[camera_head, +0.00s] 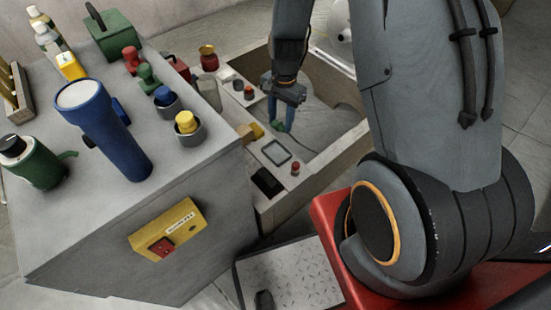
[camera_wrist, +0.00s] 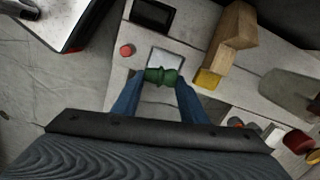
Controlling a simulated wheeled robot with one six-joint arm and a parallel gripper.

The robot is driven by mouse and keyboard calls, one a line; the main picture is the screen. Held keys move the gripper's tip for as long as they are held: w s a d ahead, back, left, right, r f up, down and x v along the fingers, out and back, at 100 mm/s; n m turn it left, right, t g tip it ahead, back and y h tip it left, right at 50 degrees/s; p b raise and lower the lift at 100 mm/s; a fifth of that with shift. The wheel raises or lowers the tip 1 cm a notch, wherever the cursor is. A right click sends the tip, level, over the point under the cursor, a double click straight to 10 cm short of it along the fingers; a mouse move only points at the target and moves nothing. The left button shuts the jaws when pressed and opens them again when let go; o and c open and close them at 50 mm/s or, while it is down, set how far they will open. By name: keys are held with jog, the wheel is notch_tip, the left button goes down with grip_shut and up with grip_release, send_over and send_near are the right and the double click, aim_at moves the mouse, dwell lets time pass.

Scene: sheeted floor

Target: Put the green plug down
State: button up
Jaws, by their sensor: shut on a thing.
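My gripper (camera_head: 281,113) reaches down over the lower bench in the head view. It is shut on the green plug (camera_head: 279,127), which shows only in part there. In the wrist view the green plug (camera_wrist: 162,76) sits between the two blue fingertips of my gripper (camera_wrist: 160,82). Behind it in that view lies a light square pad with a dark border (camera_wrist: 166,57) on the bench top; I cannot tell whether the plug touches the bench. The bordered pad (camera_head: 275,152) also shows in the head view, in front of the gripper.
Near the pad are a red button (camera_head: 295,168), a black box (camera_head: 268,182), a yellow block (camera_wrist: 207,79) and a wooden block (camera_wrist: 232,35). A taller grey cabinet (camera_head: 75,235) at left bears a blue flashlight (camera_head: 105,130) and several coloured items. A walled edge (camera_head: 335,150) bounds the right.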

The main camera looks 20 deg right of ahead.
jog(key=f+b, duration=0.2)
jog(key=f, duration=0.3)
jog(key=w+f+m+b, duration=0.1)
jog(key=f+b, duration=0.2)
jog(key=f, duration=0.2)
jog(key=f+m+b, duration=0.1)
jog(key=f+b, duration=0.1)
jog(key=f, duration=0.3)
jog(key=shift+w+f+b, duration=0.3)
jog(key=shift+w+f, duration=0.05)
jog(key=shift+f, duration=0.05)
jog(key=o, duration=0.7)
jog(key=shift+f, duration=0.1)
jog(key=shift+o, duration=0.7)
notch_tip(320, 180, up, 12)
jog(key=d+p, duration=0.1)
jog(key=p, duration=0.2)
jog(key=shift+w+d, duration=0.15)
jog(key=shift+w, duration=0.1)
